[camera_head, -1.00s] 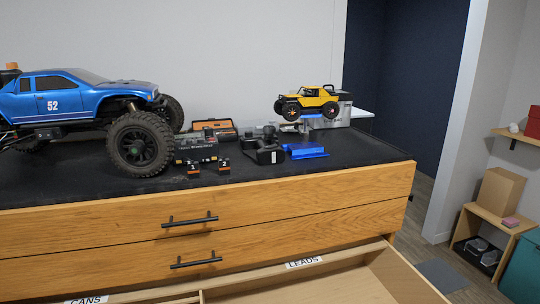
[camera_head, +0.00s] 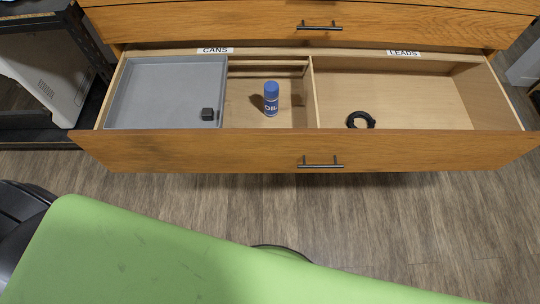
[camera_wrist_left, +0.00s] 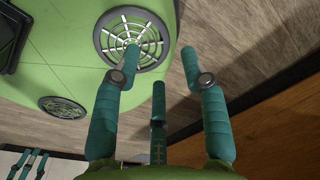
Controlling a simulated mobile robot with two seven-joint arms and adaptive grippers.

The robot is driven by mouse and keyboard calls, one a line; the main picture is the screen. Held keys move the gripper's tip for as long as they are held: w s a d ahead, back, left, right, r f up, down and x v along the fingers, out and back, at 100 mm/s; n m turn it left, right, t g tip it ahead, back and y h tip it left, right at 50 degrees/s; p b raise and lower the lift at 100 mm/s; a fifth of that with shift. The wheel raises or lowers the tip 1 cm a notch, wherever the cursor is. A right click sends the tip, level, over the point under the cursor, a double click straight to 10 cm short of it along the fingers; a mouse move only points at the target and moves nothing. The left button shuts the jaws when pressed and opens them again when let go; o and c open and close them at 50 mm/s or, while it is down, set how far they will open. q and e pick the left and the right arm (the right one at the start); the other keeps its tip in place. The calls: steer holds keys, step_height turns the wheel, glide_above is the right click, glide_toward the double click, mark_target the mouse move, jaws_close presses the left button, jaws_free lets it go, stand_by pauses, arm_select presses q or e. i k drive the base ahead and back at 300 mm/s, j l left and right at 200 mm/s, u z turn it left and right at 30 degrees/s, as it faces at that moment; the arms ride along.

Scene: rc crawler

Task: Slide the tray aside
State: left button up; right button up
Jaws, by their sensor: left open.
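A grey tray (camera_head: 160,80) lies in the left part of the open drawer, under the CANS label. A small black piece (camera_head: 208,114) sits at its front right corner. My left gripper (camera_wrist_left: 160,62) shows only in the left wrist view, with its green fingers apart and nothing between them. It is beside my green body, over the wood floor, and away from the tray. Small green fingers at the bottom left of that view look like my right gripper (camera_wrist_left: 30,162); whether they are open is too small to tell. Neither gripper shows in the head view.
A blue oil can (camera_head: 271,98) stands in the compartment right of the tray. A black ring-shaped coil (camera_head: 361,120) lies in the LEADS compartment (camera_head: 420,95). The drawer front (camera_head: 250,152) borders these compartments. A dark shelf unit (camera_head: 40,137) stands left.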

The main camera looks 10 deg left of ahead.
mark_target(188, 91)
steer(key=u, duration=1.3)
steer(key=j, duration=0.1)
